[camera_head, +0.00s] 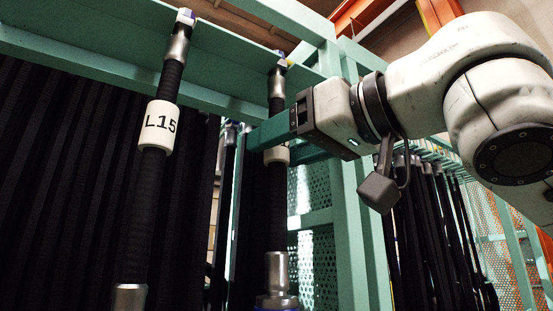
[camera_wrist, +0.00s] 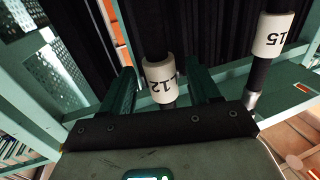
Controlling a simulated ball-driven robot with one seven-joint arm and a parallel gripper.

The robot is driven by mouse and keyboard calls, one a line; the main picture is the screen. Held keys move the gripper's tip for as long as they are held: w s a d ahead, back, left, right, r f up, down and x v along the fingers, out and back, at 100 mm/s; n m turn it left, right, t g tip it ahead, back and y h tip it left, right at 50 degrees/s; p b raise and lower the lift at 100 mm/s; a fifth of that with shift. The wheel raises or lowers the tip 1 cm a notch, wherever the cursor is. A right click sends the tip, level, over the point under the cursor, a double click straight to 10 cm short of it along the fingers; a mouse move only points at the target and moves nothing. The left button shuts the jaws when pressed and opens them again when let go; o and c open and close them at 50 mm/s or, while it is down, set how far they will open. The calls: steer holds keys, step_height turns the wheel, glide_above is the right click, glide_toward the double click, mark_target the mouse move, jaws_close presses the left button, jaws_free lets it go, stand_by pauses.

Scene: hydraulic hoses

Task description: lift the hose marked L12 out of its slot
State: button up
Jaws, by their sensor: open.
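The L12 hose (camera_head: 277,205) is black with metal end fittings and hangs upright, its top at the green rail (camera_head: 110,45). Its white sleeve (camera_wrist: 159,79) reads "12" in the wrist view, partly turned away. In the head view my gripper (camera_head: 262,141) reaches in from the right at sleeve height and covers most of that sleeve. In the wrist view my gripper (camera_wrist: 162,78) is open, with one green finger on each side of the sleeve. A gap shows on the left; contact on the right cannot be told.
The L15 hose (camera_head: 151,185) hangs to the left in the head view and also shows in the wrist view (camera_wrist: 272,36). A green post (camera_head: 345,190) stands right of the L12 hose. More black hoses (camera_head: 430,225) hang behind on the right, before perforated panels (camera_head: 495,245).

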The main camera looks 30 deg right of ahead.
steer(key=shift+w+a, duration=0.25)
steer(key=shift+w, duration=0.45)
steer(key=shift+c, duration=0.2)
jaws_close()
